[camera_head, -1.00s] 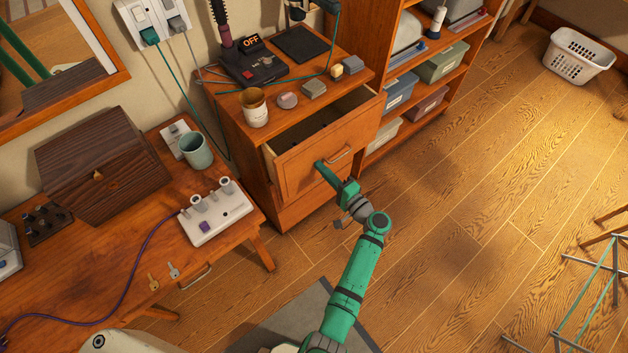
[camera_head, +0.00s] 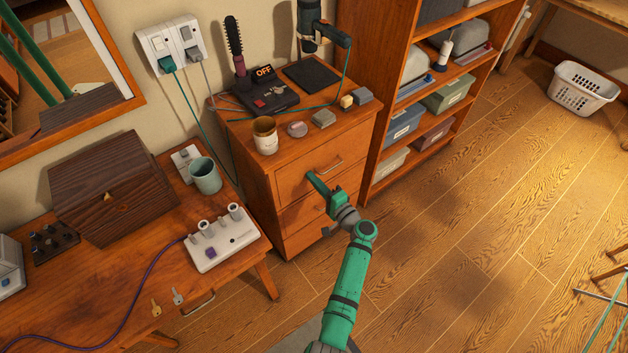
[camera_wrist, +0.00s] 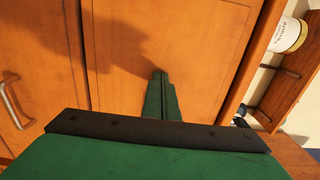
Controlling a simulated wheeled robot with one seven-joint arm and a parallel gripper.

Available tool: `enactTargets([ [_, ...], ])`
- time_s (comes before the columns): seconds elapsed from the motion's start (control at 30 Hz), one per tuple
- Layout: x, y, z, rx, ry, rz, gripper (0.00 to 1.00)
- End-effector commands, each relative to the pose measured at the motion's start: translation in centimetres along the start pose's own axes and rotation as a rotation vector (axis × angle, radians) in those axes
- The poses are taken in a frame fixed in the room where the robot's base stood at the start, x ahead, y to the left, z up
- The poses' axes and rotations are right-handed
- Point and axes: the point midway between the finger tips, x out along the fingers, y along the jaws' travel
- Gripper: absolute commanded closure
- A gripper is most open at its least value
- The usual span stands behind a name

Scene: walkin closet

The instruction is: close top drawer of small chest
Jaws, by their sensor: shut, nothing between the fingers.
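The small wooden chest (camera_head: 262,192) stands against the wall in the head view. Its top drawer (camera_head: 293,182) looks flush with the chest front, with no open gap showing. The drawer's metal handle (camera_head: 325,168) is on its front. My gripper (camera_head: 315,178) is shut and empty, with its tip at the top drawer's front, left of and below the handle. In the wrist view, the shut green fingers (camera_wrist: 158,92) point at the wooden drawer front (camera_wrist: 190,60) and appear to touch it or nearly so.
On the chest top are a cup (camera_head: 265,135), small blocks and a black device (camera_head: 262,100). A shelf unit (camera_head: 425,110) stands right of it. The floor to the right is mostly clear.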

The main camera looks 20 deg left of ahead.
Motion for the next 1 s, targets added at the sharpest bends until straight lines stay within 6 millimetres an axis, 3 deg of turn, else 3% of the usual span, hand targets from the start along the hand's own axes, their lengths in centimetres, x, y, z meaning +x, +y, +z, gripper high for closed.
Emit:
enactTargets([
  [0.03, 0.9, -0.4, 0.1, -0.008, -0.003, 0.002, 1.00],
  [0.13, 0.9, -0.3, 0.2, -0.008, -0.004, 0.002, 1.00],
  [0.33, -0.2, -0.3, 0.1, -0.007, -0.006, 0.001, 1.00],
  [0.8, -9.6, -0.2, -0.3, -0.001, -0.005, -0.002, 1.00],
  [1.0, -12.6, -0.2, -0.6, -0.001, 0.001, -0.002, 1.00],
])
